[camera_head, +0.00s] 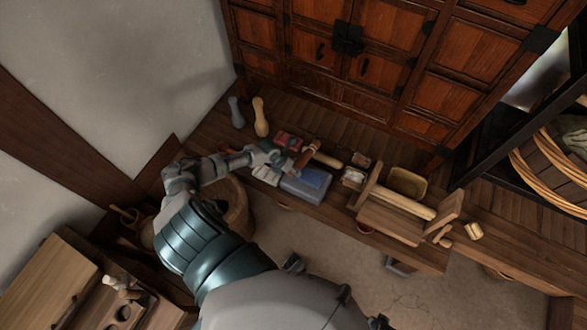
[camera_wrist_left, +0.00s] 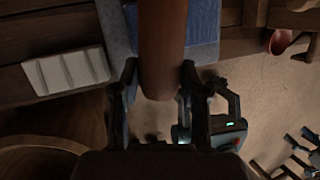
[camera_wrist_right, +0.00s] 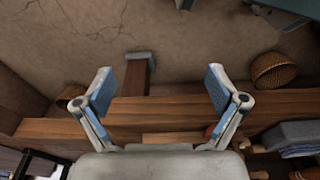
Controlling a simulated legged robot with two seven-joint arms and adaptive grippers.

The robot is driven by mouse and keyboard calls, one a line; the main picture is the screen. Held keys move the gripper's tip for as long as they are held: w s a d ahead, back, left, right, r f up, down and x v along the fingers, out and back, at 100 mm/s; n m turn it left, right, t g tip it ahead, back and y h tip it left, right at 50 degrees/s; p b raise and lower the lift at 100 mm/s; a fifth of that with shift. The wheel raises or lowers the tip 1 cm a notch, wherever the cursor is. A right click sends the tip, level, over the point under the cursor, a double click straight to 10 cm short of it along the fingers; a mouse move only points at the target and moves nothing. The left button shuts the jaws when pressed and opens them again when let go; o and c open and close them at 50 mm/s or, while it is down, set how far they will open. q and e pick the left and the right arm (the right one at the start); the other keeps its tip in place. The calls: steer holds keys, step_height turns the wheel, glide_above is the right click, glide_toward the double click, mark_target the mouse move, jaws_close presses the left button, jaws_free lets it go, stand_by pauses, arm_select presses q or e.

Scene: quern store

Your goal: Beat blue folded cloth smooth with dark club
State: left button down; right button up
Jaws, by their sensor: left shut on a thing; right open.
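The blue folded cloth (camera_head: 315,177) lies on a grey block (camera_head: 294,189) on the wooden bench. In the left wrist view the cloth (camera_wrist_left: 204,22) shows on both sides of the club. My left gripper (camera_head: 283,160) is shut on the dark club (camera_head: 305,158), a reddish-brown rod. In the left wrist view the club (camera_wrist_left: 162,45) stands between the fingers and hides the middle of the cloth. The club is over the cloth; I cannot tell whether they touch. My right gripper (camera_wrist_right: 158,88) is open and empty, away from the cloth.
A pale ribbed piece (camera_wrist_left: 67,72) lies left of the grey block. A wooden roller frame (camera_head: 390,220) and a yellowish tray (camera_head: 408,182) stand to the right. Two bottle-shaped pieces (camera_head: 261,117) stand at the back left. A wooden cabinet (camera_head: 375,45) closes off the back.

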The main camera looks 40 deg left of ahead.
arm_select(q)
steer(key=shift+f, duration=0.15)
arm_select(e)
steer(key=shift+w+r, duration=0.1)
steer(key=shift+r, duration=0.2)
arm_select(q)
steer(key=shift+f, duration=0.2)
step_height(320, 180, down, 3)
steer(key=b, duration=0.3)
steer(key=shift+f+b, duration=0.1)
steer(key=shift+b, duration=0.2)
arm_select(e)
step_height(320, 180, up, 9)
steer(key=shift+w+f, duration=0.15)
steer(key=shift+w, duration=0.3)
steer(key=shift+f, duration=0.1)
